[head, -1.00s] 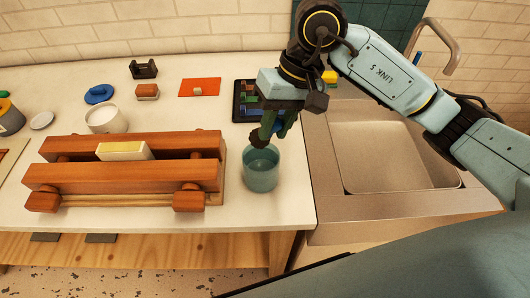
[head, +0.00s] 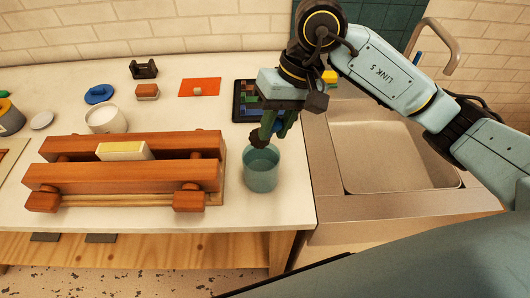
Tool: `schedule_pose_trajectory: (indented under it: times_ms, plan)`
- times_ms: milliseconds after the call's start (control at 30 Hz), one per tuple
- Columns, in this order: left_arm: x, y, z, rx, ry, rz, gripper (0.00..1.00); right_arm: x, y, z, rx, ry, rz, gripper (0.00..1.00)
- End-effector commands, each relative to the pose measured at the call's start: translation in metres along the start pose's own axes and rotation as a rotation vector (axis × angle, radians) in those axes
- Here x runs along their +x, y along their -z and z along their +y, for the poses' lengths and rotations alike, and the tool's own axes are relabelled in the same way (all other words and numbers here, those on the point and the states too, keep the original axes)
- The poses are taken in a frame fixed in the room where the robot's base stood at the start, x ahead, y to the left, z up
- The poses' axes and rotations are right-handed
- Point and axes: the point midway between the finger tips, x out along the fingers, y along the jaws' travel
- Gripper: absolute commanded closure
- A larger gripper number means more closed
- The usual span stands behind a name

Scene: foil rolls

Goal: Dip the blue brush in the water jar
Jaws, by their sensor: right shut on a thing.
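The water jar (head: 261,172), a teal see-through cup, stands upright near the front right corner of the white worktop. My right gripper (head: 272,130) is above the jar's far rim, pointing down. It is shut on a blue thing (head: 280,127), which seems to be the blue brush; little of it shows between the green fingers. A dark, rough tip hangs by the jar's rim. I cannot tell whether any bristles are inside the jar or touching the water. My left gripper is not in view.
A wooden clamp frame (head: 122,178) holding a pale block (head: 124,150) lies left of the jar. A dark tray (head: 246,107) with coloured pieces is behind the gripper. The sink (head: 385,155) is to the right. A white cup (head: 105,120) stands behind the frame.

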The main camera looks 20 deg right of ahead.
Motion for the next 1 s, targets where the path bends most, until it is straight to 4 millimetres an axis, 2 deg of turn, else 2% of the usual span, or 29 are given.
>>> schedule_pose_trajectory:
  times_ms: [167,500,1000]
  plan:
    - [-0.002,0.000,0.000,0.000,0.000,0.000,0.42,-0.008,0.000,-0.003,-0.001,0.000,0.002,0.98]
    - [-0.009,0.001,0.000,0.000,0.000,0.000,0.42,-0.037,-0.001,-0.013,-0.001,0.000,0.001,0.98]
    - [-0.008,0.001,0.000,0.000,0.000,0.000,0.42,-0.038,-0.001,-0.013,0.000,0.000,0.000,0.98]
